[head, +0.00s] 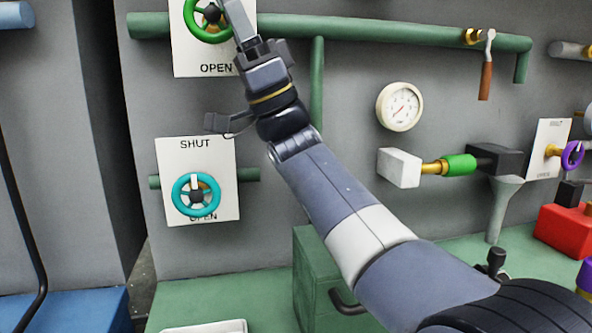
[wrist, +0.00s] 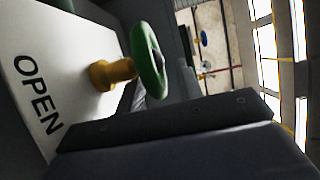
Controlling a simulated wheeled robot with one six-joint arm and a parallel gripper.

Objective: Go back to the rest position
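My gripper (head: 240,18) is raised at the upper left of the head view, just right of a green handwheel (head: 205,20). Its end overlaps the wheel's right edge in the picture and runs to the top edge of the frame. In the wrist view the green handwheel (wrist: 149,60) stands on a brass stem in front of a white plate (wrist: 35,85) reading OPEN. A dark part of my gripper fills the bottom of that view, and no gap to the wheel's rim can be judged surely. I cannot see both fingertips. Nothing held is visible.
A teal handwheel (head: 196,195) sits on a SHUT/OPEN plate below. A gauge (head: 399,107), a lever with a brown handle (head: 486,75) and a green-collared fitting (head: 458,165) are on the grey wall to the right. A green box (head: 312,285) stands below my arm.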

